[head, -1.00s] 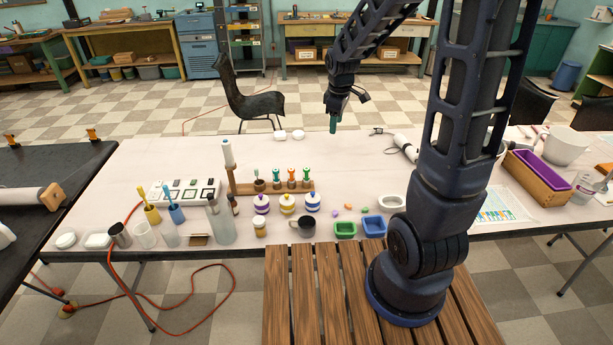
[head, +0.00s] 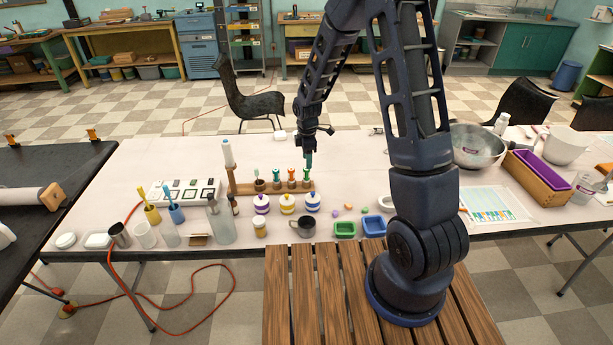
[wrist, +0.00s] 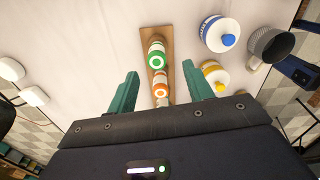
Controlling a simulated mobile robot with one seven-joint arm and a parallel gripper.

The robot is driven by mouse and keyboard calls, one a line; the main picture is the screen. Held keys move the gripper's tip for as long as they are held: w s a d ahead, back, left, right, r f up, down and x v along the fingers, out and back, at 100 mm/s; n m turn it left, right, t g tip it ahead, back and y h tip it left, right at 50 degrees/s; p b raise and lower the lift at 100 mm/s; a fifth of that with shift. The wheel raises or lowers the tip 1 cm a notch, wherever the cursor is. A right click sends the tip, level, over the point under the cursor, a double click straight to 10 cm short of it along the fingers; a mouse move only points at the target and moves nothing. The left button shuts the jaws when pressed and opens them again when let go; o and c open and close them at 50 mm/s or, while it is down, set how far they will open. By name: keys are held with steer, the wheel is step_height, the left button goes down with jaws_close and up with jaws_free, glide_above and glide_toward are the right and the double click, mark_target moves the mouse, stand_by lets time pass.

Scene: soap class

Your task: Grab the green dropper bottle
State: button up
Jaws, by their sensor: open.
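The green dropper bottle (head: 307,175) stands upright at the right end of a wooden rack (head: 245,188). In the wrist view the green-ringed top (wrist: 156,60) shows at the rack's end. My gripper (head: 309,160) is open and empty, just above the bottle and pointing down. In the wrist view the teal fingers of my gripper (wrist: 160,84) are spread, and the green top appears a little beyond their tips, roughly centred between them. An orange dropper bottle (wrist: 161,84) appears between the fingers in that view; another is partly hidden by my gripper.
Striped lidded jars (head: 312,203) stand in front of the rack, with a dark mug (head: 303,226) nearer. A tall white-topped bottle (head: 228,153) stands at the rack's left end.

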mark_target(306, 173)
steer(key=shift+w+a+f, duration=0.1)
steer(key=shift+w+f, duration=0.05)
steer(key=shift+f, duration=1.95)
steer(key=shift+w+a+f, duration=0.1)
steer(key=shift+f, duration=1.95)
steer(key=shift+c, duration=0.4)
steer(key=c, duration=1)
